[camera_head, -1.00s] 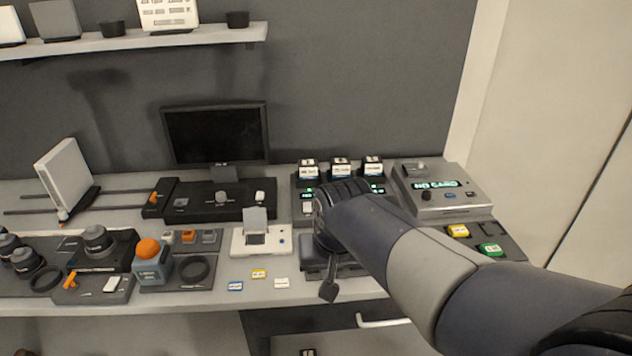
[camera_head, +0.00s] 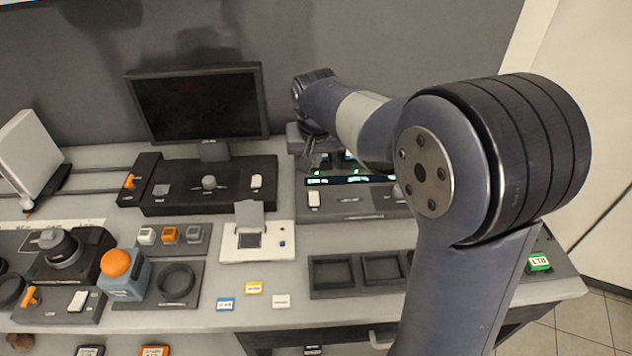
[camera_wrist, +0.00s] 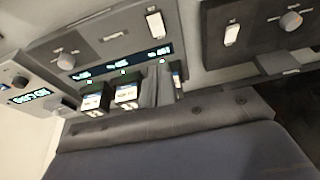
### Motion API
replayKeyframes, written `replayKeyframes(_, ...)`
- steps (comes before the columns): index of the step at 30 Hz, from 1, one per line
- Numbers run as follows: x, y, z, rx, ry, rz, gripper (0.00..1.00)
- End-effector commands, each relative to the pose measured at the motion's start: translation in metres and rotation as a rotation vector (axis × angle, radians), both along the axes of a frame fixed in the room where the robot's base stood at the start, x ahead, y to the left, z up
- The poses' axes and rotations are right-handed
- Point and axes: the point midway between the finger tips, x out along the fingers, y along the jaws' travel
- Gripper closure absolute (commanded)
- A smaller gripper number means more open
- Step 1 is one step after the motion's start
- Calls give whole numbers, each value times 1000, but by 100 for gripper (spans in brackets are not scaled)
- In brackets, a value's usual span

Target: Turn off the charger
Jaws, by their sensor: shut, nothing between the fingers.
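The charger (camera_head: 350,206) is a grey box at the back of the bench with a lit green display (camera_head: 350,180). Its white rocker switch (camera_head: 314,200) is on the front left and also shows in the wrist view (camera_wrist: 156,26). Batteries (camera_wrist: 96,100) stand in it behind the display. My gripper (camera_head: 309,155) is shut and empty, pointing down over the charger's back left, behind the switch. In the wrist view its grey fingers (camera_wrist: 164,86) are beside the batteries and partly cover one. I cannot tell whether they touch it. My arm hides the charger's right part in the head view.
A monitor (camera_head: 197,103) and a black control panel (camera_head: 212,183) stand left of the charger. A white device with a raised lid (camera_head: 258,241) and an empty dark tray (camera_head: 360,274) lie in front. Small cards (camera_head: 253,288) lie near the bench's front edge.

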Motion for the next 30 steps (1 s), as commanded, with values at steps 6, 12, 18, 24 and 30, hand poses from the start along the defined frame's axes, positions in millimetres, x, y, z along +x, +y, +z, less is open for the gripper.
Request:
replayKeyframes(6,0,0,0,0,0,0,100)
replayKeyframes(12,5,0,-15,-1,4,1,100)
replayKeyframes(18,17,-1,-51,-2,7,0,100)
replayKeyframes(24,30,0,-86,-2,5,0,100)
replayKeyframes(30,35,0,-116,-1,5,0,100)
